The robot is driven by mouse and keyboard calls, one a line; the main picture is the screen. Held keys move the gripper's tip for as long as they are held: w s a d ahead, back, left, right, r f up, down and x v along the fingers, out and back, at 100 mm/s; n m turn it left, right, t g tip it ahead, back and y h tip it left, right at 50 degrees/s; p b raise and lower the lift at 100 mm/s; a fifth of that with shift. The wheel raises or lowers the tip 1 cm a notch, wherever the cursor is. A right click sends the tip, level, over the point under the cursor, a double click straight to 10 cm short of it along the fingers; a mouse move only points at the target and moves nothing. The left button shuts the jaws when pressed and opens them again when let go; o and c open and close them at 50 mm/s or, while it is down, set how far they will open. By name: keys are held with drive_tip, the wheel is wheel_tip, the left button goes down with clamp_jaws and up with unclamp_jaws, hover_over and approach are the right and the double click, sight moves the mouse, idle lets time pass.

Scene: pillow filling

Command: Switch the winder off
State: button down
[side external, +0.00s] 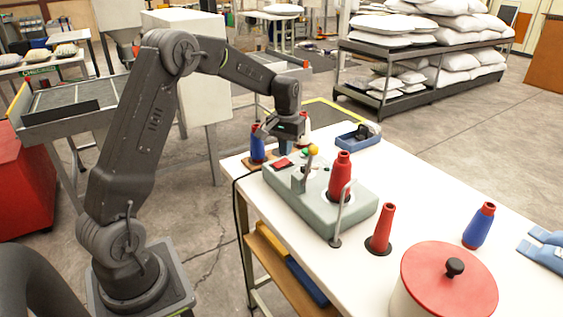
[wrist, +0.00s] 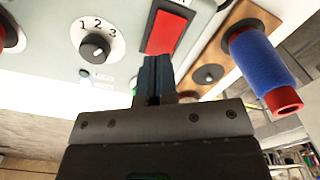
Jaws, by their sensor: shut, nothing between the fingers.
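The winder (side external: 335,212) is a grey-green box on the white table, with a red cone of thread standing on it. Its red rocker switch (side external: 283,163) is at the box's far-left end, and it also shows in the wrist view (wrist: 166,33). My gripper (side external: 285,150) points down just above this switch. In the wrist view its fingers (wrist: 153,68) are shut together and empty, with their tips at the switch's lower edge. I cannot tell whether they touch it. Left of the switch is a dial (wrist: 94,47) marked 1, 2, 3.
A blue spool (side external: 257,143) stands on a wooden board (wrist: 213,58) close beside the switch. A red cone (side external: 382,230), a blue cone (side external: 479,226) and a red-lidded pot (side external: 449,280) stand on the table's near part. A blue tray (side external: 357,141) lies behind the winder.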

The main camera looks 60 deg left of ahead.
sight(285, 161)
drive_tip(key=shift+f, duration=1.3)
idle(0.4)
drive_tip(key=shift+r, duration=3.55)
drive_tip(key=s+d+r+m+t, duration=0.2)
drive_tip(key=s+d+r, duration=0.3)
drive_tip(key=d+r, duration=0.25)
drive_tip(key=s+d+m+t, duration=0.1)
drive_tip(key=s+d+m, duration=0.1)
drive_tip(key=s+d, duration=0.4)
drive_tip(key=s+d+m+t, duration=0.2)
drive_tip(key=s+d, duration=0.5)
drive_tip(key=s, duration=0.7)
drive_tip(key=shift+s+r+t, duration=0.3)
drive_tip(key=shift+w, duration=0.1)
